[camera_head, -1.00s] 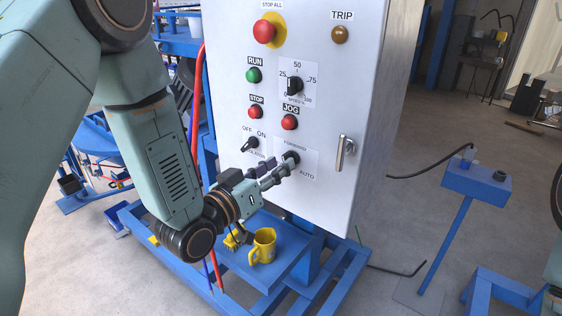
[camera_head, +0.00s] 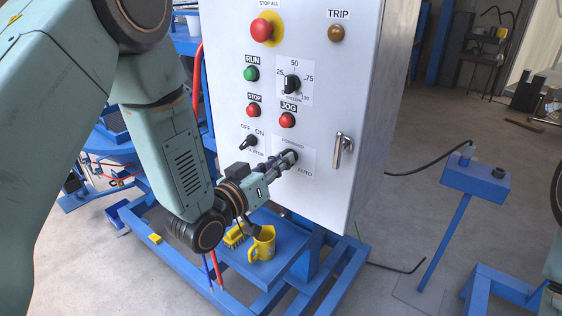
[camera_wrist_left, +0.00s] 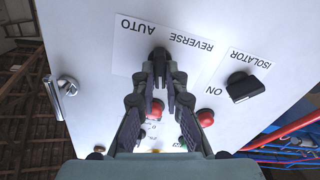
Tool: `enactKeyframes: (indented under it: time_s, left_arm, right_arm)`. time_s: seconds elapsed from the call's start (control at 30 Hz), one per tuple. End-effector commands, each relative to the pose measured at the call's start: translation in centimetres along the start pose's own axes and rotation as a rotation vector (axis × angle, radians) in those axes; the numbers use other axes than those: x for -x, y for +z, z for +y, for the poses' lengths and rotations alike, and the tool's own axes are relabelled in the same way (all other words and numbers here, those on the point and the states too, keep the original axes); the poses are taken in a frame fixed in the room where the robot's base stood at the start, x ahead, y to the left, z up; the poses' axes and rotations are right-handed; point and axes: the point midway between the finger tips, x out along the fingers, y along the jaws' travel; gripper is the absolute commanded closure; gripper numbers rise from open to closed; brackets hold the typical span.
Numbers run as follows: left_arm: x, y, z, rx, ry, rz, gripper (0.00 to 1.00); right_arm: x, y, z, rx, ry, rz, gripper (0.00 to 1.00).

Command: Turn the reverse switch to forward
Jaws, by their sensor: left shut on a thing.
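The reverse switch is a black knob (camera_wrist_left: 160,54) on a white label plate (camera_head: 281,150) low on the grey control panel. My left gripper (camera_head: 289,158) reaches the knob from the lower left. In the left wrist view its fingertips (camera_wrist_left: 161,68) are shut on the knob from both sides. The fingers hide much of the knob, so its pointer direction is unclear. My right gripper is out of view.
The isolator knob (camera_head: 246,141) is just left of the switch, with the red JOG button (camera_head: 288,120) above. A door handle (camera_head: 341,150) sticks out at right.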

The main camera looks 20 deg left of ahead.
Motion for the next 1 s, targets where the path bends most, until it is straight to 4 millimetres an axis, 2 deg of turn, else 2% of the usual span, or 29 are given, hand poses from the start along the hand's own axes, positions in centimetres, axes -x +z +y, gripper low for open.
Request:
enactKeyframes:
  time_s: [0.27, 0.6, 0.97, 1.0]
  left_arm:
    - [-0.1, 0.1, 0.2, -0.030, 0.010, -0.001, 1.00]
    - [-0.1, 0.1, 0.3, -0.265, 0.011, 0.002, 1.00]
    - [0.0, 0.1, 0.4, -0.293, 0.011, 0.000, 1.00]
    - [0.0, 0.1, 0.4, -0.293, 0.010, -0.001, 0.87]
  right_arm:
    - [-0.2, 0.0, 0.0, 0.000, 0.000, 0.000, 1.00]
    - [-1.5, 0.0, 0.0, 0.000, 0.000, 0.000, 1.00]
    - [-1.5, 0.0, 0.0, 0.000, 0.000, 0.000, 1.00]
    - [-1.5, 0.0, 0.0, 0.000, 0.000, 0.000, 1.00]
